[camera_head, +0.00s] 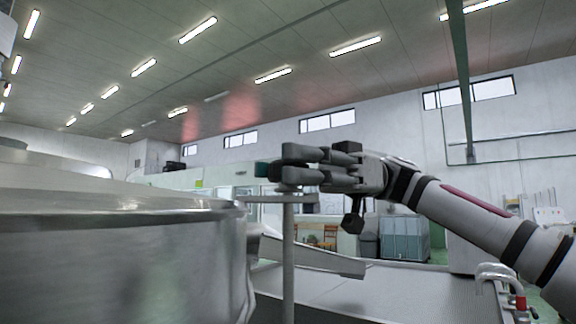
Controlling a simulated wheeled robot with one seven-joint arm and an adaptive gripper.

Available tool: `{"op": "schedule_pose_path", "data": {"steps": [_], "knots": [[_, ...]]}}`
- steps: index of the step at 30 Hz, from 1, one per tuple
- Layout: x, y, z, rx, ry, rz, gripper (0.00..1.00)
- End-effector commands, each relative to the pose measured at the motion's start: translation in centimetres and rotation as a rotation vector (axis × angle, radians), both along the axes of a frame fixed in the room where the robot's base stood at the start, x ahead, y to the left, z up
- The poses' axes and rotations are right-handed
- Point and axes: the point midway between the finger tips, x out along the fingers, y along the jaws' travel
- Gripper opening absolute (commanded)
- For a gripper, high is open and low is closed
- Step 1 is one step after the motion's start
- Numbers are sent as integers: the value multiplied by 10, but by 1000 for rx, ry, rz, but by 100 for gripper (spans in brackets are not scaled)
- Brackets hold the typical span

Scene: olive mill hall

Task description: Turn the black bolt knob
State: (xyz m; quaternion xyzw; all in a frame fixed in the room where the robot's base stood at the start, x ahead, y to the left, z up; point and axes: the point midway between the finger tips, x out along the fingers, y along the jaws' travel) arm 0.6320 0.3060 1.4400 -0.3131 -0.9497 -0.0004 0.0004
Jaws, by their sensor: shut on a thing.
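My gripper (290,165) reaches in from the right, level, with its grey fingers pointing left. The fingers are shut around a small dark piece, the black bolt knob (275,172), which is mostly hidden by them. A slim grey metal post (288,255) with a flat top plate (280,198) stands directly under the fingertips. I cannot tell how far the knob is turned.
A large round steel vessel (120,260) fills the left foreground, its rim close to the post. A sloping metal chute (315,258) lies behind the post. A curved pipe with a red part (505,285) stands at the lower right. A grey-blue bin (404,238) is farther back.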

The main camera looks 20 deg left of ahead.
Motion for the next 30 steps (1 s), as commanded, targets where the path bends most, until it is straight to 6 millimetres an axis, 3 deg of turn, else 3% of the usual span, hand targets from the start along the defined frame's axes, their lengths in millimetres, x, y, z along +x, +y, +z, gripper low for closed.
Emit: {"op": "schedule_pose_path", "data": {"steps": [2,3,5,23,30], "knots": [[0,0,-4,-10,-5,3,12],[0,0,-4,-9,-6,2,49],[0,0,-4,-8,-4,2,61],[0,0,-1,-1,-2,-6,61],[1,-1,-4,-4,-4,-95,61]]}}
